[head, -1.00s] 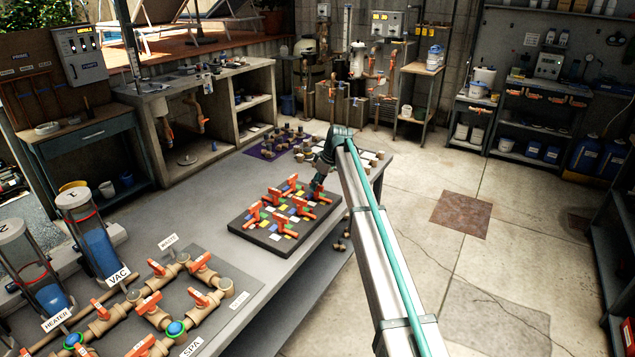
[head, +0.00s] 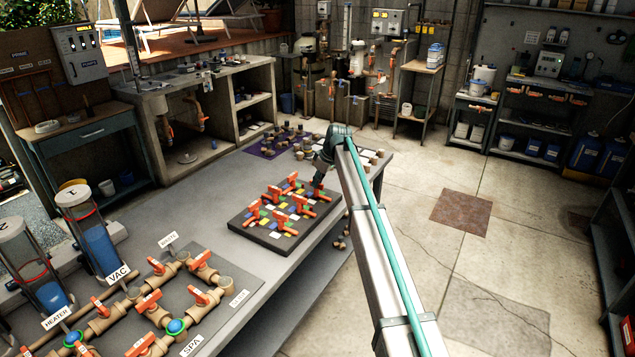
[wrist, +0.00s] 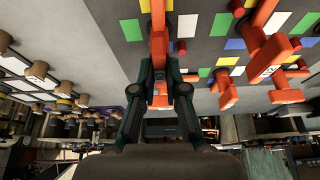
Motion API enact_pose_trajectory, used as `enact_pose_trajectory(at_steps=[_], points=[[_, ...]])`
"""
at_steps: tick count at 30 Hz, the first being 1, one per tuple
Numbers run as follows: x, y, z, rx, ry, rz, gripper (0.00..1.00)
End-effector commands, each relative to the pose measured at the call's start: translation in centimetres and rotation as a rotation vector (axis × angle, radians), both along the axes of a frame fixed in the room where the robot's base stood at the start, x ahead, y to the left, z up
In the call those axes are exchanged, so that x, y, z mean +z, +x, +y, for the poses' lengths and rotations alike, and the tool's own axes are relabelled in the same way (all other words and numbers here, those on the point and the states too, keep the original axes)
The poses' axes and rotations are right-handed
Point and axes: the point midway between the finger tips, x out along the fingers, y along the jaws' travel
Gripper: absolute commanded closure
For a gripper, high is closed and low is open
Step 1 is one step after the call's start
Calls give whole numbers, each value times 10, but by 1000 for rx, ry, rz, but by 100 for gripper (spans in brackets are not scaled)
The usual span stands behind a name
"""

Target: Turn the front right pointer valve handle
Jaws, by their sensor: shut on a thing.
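A dark board (head: 262,239) with coloured squares carries several orange pointer valve handles. It lies on the grey bench top. My gripper (wrist: 159,78) is shut on the orange valve handle at the board's right side, nearest my arm. The gripped handle (wrist: 158,42) runs between the two dark fingers in the wrist view. In the head view my gripper (head: 318,184) reaches down to this handle (head: 320,196), and my arm partly hides it. Other orange handles (wrist: 265,58) stand to the right of my gripper in the wrist view, apart from it.
Pipework with orange valves (head: 150,302) and two clear cylinders (head: 95,240) stand on the bench at the left. Small fittings (head: 308,148) stand on the bench behind the board. Open floor (head: 500,260) lies to the right of the bench.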

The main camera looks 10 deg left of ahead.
Motion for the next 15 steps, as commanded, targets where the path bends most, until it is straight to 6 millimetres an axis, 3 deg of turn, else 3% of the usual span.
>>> enact_pose_trajectory(at_steps=[15], points=[[-1,-2,2,-376,0,-3,100]])
